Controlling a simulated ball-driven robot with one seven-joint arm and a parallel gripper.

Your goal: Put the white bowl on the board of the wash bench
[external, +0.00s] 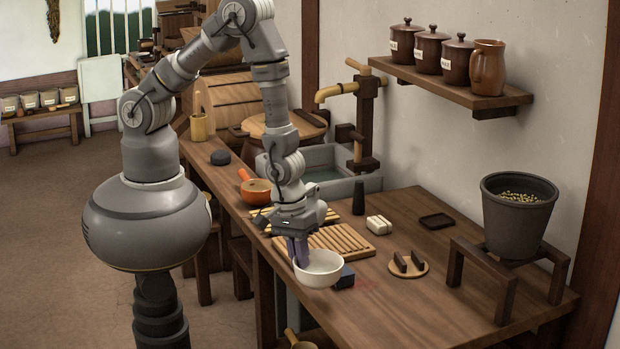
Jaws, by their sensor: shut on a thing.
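The white bowl (319,270) is at the front edge of the wash bench (400,285), upright, in front of the slatted wooden board (350,240). My gripper (301,262) points down and is shut on the left rim of the bowl. I cannot tell whether the bowl touches the bench top or hangs just above it. The board lies flat behind the bowl, its left part hidden by my gripper. A second slatted piece shows behind my wrist, partly hidden.
A dark block (345,277) sits right beside the bowl. An orange pan (256,191), a dark bottle (358,198), a pale block (379,225), a round wooden lid (408,265) and a dark tray (436,221) stand around. A grey pot (517,215) rests on a stand at right.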

